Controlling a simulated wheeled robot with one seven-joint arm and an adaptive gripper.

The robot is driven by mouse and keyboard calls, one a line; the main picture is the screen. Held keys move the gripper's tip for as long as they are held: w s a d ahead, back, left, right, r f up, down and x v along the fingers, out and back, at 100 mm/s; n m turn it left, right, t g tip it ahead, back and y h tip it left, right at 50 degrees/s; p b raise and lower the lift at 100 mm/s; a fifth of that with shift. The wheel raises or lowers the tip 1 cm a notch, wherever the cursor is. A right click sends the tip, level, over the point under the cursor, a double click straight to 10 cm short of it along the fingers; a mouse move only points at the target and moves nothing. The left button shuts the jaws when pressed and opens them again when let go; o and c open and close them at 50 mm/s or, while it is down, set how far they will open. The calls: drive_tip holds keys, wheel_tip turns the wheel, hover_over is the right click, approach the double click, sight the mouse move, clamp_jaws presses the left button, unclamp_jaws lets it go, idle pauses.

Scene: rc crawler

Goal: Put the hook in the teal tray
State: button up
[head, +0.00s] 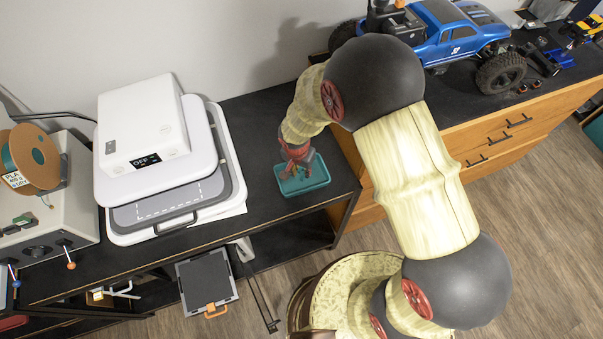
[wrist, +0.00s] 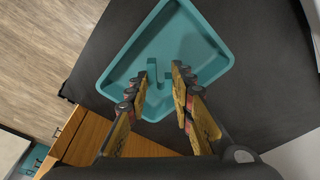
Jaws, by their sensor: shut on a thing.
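The teal tray (head: 318,180) sits on the black bench top, near its right end, in the head view. It fills the upper middle of the wrist view (wrist: 208,45). My gripper (head: 293,168) points down over the tray. In the wrist view my gripper (wrist: 162,82) has its fingertips over the tray's inside. A small teal hook (wrist: 158,73), close to the tray in colour, shows between the fingertips, and they are shut on it. I cannot tell whether the hook touches the tray floor. In the head view the hook is hidden or too small to make out.
A white heat press (head: 145,130) stands left of the tray. A filament spool (head: 35,158) is at the far left. A blue RC crawler (head: 450,35) stands on the wooden drawer unit (head: 480,140) at right. Bare black bench lies around the tray.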

drive_tip(key=shift+w+f, duration=0.15)
drive_tip(key=shift+f, duration=0.75)
drive_tip(key=shift+w+f, duration=0.1)
drive_tip(key=shift+f, duration=0.8)
drive_tip(key=shift+f, duration=0.1)
drive_tip(key=o, duration=0.8)
drive_tip(key=shift+c, duration=0.2)
